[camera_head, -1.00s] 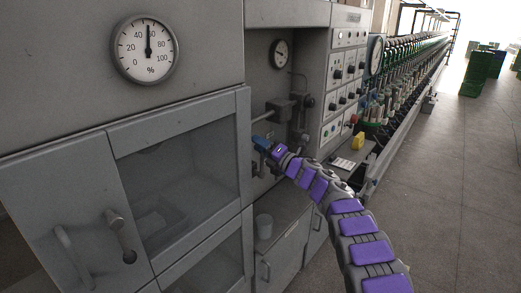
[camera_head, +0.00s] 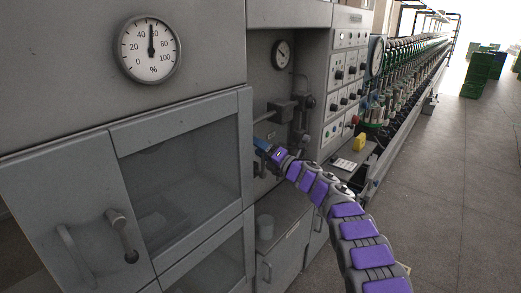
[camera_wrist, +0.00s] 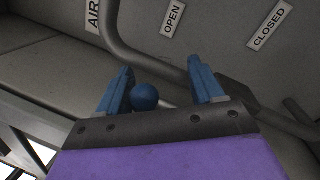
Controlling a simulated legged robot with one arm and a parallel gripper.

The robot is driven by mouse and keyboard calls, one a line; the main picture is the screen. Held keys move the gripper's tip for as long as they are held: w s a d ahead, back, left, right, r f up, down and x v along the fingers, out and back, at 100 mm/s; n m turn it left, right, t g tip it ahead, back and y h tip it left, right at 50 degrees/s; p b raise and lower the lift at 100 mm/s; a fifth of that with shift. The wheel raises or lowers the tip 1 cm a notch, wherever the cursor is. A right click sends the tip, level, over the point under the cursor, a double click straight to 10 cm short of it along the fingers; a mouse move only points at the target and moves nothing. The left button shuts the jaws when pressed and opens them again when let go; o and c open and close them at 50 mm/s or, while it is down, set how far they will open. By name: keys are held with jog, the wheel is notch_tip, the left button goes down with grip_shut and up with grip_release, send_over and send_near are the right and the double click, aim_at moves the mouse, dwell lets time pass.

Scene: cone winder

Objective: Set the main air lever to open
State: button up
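In the wrist view a round blue knob (camera_wrist: 145,97), apparently the lever's end, sits between the two blue fingers of my gripper (camera_wrist: 160,68), nearer the left finger. The fingers stand wide apart, and a gap shows between the knob and the right finger. Behind the fingers are an OPEN label (camera_wrist: 172,18), a CLOSED label (camera_wrist: 270,25) and a partly cut-off AIR label (camera_wrist: 93,15). In the head view my gripper (camera_head: 262,145) is inside the recess, left of the control panel; the lever is too small to tell there.
A grey pipe (camera_wrist: 150,60) runs behind the fingers. The recess holds a small gauge (camera_head: 282,54) and pipe fittings (camera_head: 283,109). A glass-fronted cabinet door (camera_head: 183,165) is left of my gripper, and a switch panel (camera_head: 347,80) is right. Open floor (camera_head: 440,190) lies further right.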

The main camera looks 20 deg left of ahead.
jog(key=shift+r, duration=0.2)
jog(key=p+v, duration=0.1)
jog(key=v, duration=1.6)
jog(key=shift+d+f, duration=0.15)
jog(key=shift+f, duration=0.1)
